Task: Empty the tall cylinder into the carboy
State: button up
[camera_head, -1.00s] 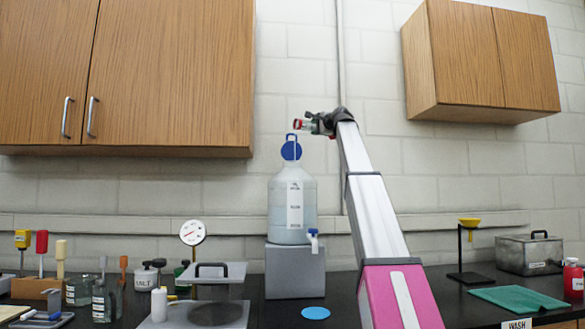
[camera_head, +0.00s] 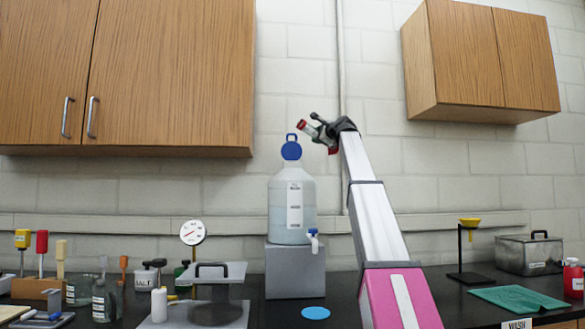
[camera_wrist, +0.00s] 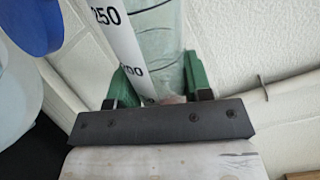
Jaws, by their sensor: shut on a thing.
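The tall cylinder is clear with a red end (camera_head: 303,125). It slopes down to the right from that end. My gripper (camera_head: 326,132) is shut around it, above and right of the carboy. In the wrist view, green finger pads flank the clear cylinder (camera_wrist: 165,45), which has a white scale strip marked 250. I cannot tell whether liquid is in it. The carboy (camera_head: 280,200) is translucent with a white label and stands on a grey block. Its blue cap (camera_head: 291,151) shows as a disc at the neck. I cannot tell whether the mouth is open.
The grey block (camera_head: 294,280) sits on the black bench. A dial gauge (camera_head: 193,233) and several bottles stand left. A yellow funnel on a stand (camera_head: 469,223), a green cloth (camera_head: 518,299) and a metal box (camera_head: 528,256) are right. Wall cabinets (camera_head: 160,75) hang above.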

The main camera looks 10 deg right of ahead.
jog(key=shift+a+m, duration=0.1)
jog(key=shift+m, duration=0.3)
notch_tip(320, 180, down, 13)
jog(key=a+m+b, duration=0.1)
jog(key=m+b, duration=0.1)
jog(key=m, duration=0.7)
notch_tip(320, 180, up, 8)
jog(key=m, duration=0.3)
jog(key=shift+s+f+m, duration=0.2)
jog(key=shift+s+m, duration=0.05)
jog(key=shift+m, duration=0.05)
jog(key=shift+r, duration=0.1)
dwell(0.5)
